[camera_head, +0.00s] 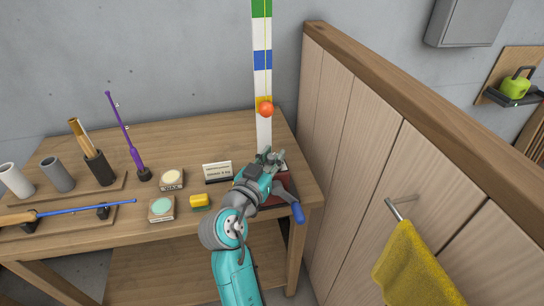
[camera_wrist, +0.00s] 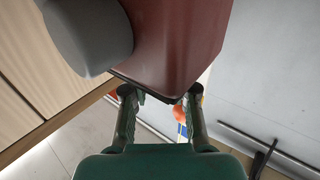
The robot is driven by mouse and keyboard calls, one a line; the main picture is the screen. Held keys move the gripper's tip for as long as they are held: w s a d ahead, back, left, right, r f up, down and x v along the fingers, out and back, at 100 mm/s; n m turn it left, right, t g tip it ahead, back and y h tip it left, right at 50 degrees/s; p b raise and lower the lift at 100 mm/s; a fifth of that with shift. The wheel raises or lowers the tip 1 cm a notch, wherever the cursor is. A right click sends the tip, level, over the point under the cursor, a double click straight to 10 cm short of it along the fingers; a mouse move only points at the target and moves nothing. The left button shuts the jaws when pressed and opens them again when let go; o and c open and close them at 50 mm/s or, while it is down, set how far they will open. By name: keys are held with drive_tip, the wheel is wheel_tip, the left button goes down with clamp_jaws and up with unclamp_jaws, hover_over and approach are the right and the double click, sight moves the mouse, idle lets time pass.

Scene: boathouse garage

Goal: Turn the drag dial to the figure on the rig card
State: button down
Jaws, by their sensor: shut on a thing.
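A dark red unit (camera_head: 284,188) with a blue handle (camera_head: 297,212) stands at the right end of the bench, mostly behind my arm. In the wrist view its dark red body (camera_wrist: 180,35) fills the top, with a grey round part (camera_wrist: 88,32) at its left. My gripper (camera_head: 270,157) is at the unit's far side; its fingers (camera_wrist: 161,97) show apart at the body's lower edge. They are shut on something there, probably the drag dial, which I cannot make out. The white rig card (camera_head: 217,170) stands left of my arm; its small print is not clearly readable.
A banded upright board (camera_head: 263,60) with an orange ball (camera_head: 265,109) rises behind my gripper. A wooden partition (camera_head: 340,110) stands close on the right.

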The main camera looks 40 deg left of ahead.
drive_tip(key=shift+f, duration=0.1)
drive_tip(key=c, duration=0.9)
unclamp_jaws()
drive_tip(key=shift+s, duration=0.15)
drive_tip(key=v, duration=0.7)
drive_tip(key=shift+s, duration=0.15)
